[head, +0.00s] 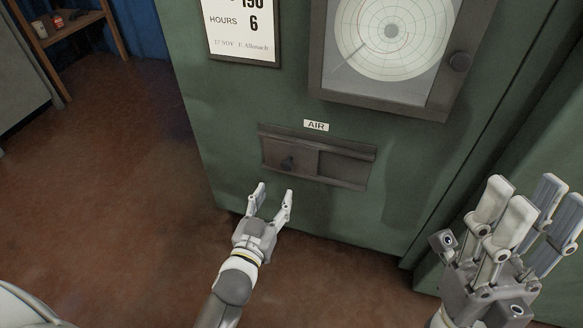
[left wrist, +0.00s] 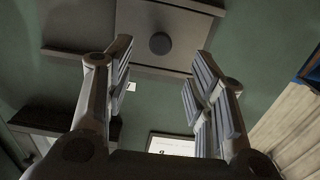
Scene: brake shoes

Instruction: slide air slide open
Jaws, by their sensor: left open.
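The air slide (head: 345,164) is a dark metal panel between two rails on the green cabinet front, under a white AIR label (head: 316,126). Its round dark knob (head: 288,163) sits on the left part. My left gripper (head: 275,190) is open and empty, just below and in front of the knob, not touching it. In the left wrist view, the knob (left wrist: 160,43) shows beyond and between the two spread fingers (left wrist: 161,65). My right gripper (head: 537,190) is at the right, fingers up and spread, empty and away from the slide.
A notice board (head: 274,63) hangs upper left. The brown floor (head: 110,180) left of the cabinet is clear. A wooden shelf (head: 108,20) stands far left.

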